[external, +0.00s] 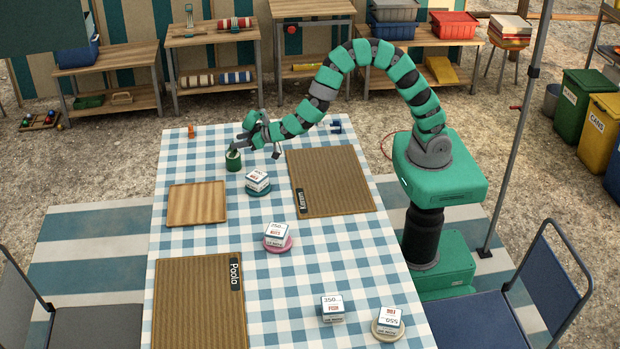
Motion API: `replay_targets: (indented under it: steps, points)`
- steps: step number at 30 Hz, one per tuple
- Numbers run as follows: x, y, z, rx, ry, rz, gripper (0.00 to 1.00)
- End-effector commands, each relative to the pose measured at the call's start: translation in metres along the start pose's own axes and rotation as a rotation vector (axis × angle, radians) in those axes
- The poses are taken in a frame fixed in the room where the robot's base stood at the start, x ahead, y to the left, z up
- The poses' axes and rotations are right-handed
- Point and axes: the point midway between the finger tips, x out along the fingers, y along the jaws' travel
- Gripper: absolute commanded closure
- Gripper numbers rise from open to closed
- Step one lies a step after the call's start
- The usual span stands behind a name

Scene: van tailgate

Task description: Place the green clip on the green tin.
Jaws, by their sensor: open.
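The green tin (233,163) stands upright near the far left part of the checked table. A small dark green shape shows at its top; it may be the green clip, but it is too small to tell whether it is a separate thing. I see no other green clip on the table. My gripper (258,149) is open, with its fingers spread, just right of the tin's top and low over the cloth. I cannot tell whether a finger touches the tin.
A white box (257,181) stands close to the tin, near a wooden board (197,203). An orange piece (191,131) and a blue piece (336,127) sit at the far edge. A brown mat (330,182) lies right; another box stands on a pink dish (278,244).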

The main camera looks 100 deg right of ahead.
Motion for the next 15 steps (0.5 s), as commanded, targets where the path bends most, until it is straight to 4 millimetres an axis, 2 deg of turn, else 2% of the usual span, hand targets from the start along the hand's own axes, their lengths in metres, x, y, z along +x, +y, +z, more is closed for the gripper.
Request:
replay_targets:
  steps: [6,15]
  points:
    - [-0.041,-0.001,-0.002,-0.002,0.001,-0.002,0.54]
    - [-0.075,0.0,-0.001,-0.002,0.002,0.0,0.54]
